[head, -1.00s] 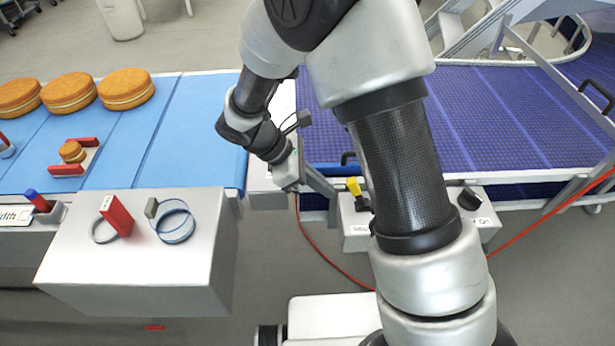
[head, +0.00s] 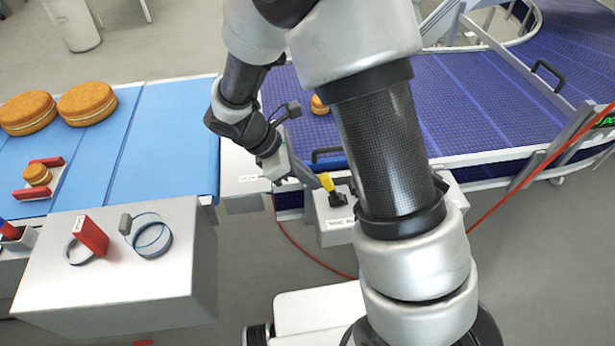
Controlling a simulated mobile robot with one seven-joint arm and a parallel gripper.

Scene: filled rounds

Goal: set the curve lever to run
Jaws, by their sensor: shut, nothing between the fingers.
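A lever with a yellow grip (head: 327,182) and a black base stands on a grey control box (head: 333,232) at the front of the purple belt. It leans to the left. I take it for the curve lever, but the label below it is too small to read. My gripper (head: 316,182) is shut and empty, its fingers slanting down to the right. In the picture its tips are right beside the yellow grip, on its left; I cannot tell whether they touch. My arm hides the right part of the box.
The curved purple belt (head: 470,100) runs behind the box with a small round cake (head: 319,105) on it. A blue belt (head: 165,135) with large cakes (head: 87,103) lies left. A grey cabinet (head: 120,280) carries a red block (head: 92,235) and a blue-edged ring (head: 152,236).

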